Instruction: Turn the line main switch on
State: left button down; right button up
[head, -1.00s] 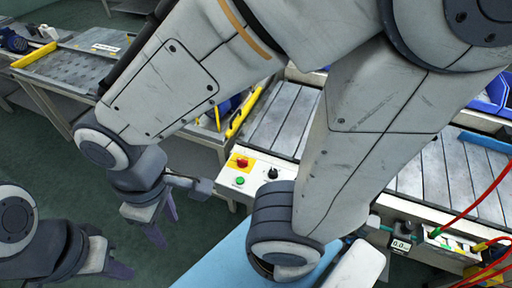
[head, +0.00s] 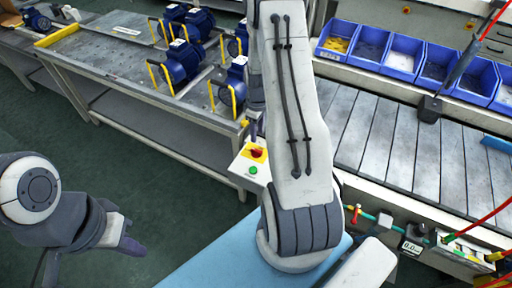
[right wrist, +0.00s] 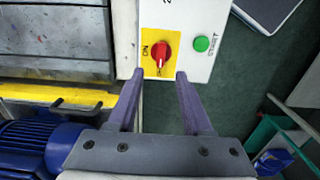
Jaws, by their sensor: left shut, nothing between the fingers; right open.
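The red rotary switch (right wrist: 160,52) sits on a yellow plate on a white control box (right wrist: 187,14). Its handle runs up and down in the right wrist view, and the word ON is at its left. It also shows in the head view (head: 258,154). My right gripper (right wrist: 160,75) is open and empty, its two purple fingertips just below the switch in the right wrist view, one to each side. I cannot tell whether they touch the box. In the head view my right arm hides most of that gripper. My left gripper (head: 136,248) is shut and empty, low at the left.
A green button (right wrist: 202,44) is beside the switch. Blue pump motors (head: 182,60) stand on a metal table at the left. A slatted conveyor (head: 400,150) and blue bins (head: 370,42) lie to the right. The floor near my left gripper is clear.

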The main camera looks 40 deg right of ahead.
aim_at(257, 150)
notch_tip(257, 150, down, 9)
jog(key=shift+a+f+p, duration=0.1)
jog(key=shift+p, duration=0.8)
grip_shut()
